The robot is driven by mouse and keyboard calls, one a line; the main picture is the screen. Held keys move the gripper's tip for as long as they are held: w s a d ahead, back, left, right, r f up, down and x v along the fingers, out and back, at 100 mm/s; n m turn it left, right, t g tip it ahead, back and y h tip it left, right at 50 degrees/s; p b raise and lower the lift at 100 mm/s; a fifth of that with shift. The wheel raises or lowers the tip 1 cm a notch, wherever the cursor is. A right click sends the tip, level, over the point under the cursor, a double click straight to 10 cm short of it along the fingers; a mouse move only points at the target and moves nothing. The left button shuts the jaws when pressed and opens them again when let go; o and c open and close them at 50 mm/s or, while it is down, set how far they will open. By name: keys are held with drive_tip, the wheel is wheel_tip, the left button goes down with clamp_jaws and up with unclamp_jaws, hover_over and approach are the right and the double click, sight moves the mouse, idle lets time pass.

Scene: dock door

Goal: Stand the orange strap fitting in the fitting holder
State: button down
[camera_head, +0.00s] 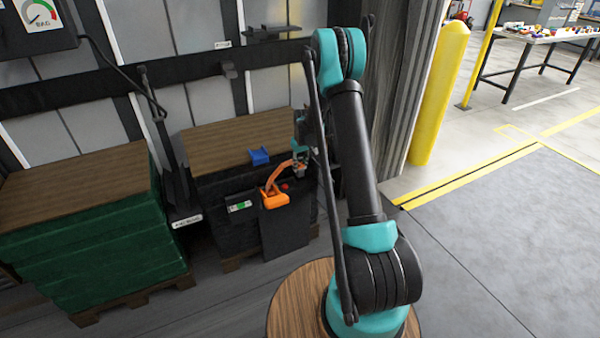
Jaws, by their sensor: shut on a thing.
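The orange strap fitting (274,196) is a bent orange piece with a blocky lower end and a narrow arm rising toward my gripper. My gripper (299,167) is shut on this fitting near its upper arm. The fitting shows in front of a dark panel, below and left of the gripper. A small blue piece (260,156), which looks like the fitting holder, sits on the wood-topped dark stack behind and left of the gripper. Its inner shape is too small to make out. The fingertips are small and partly hidden by my wrist.
The dark stack's wooden top (215,137) is mostly bare. A dark panel (285,232) stands at its front, with a red button (285,186) beside the fitting. A green stack (95,250) is at left. A dark upright lever (165,140) stands between the stacks. A yellow post (440,95) is at right.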

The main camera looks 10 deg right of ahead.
sight(300, 171)
drive_tip(key=shift+f, duration=1.9)
drive_tip(key=shift+f, duration=0.1)
drive_tip(key=c, duration=1.2)
unclamp_jaws()
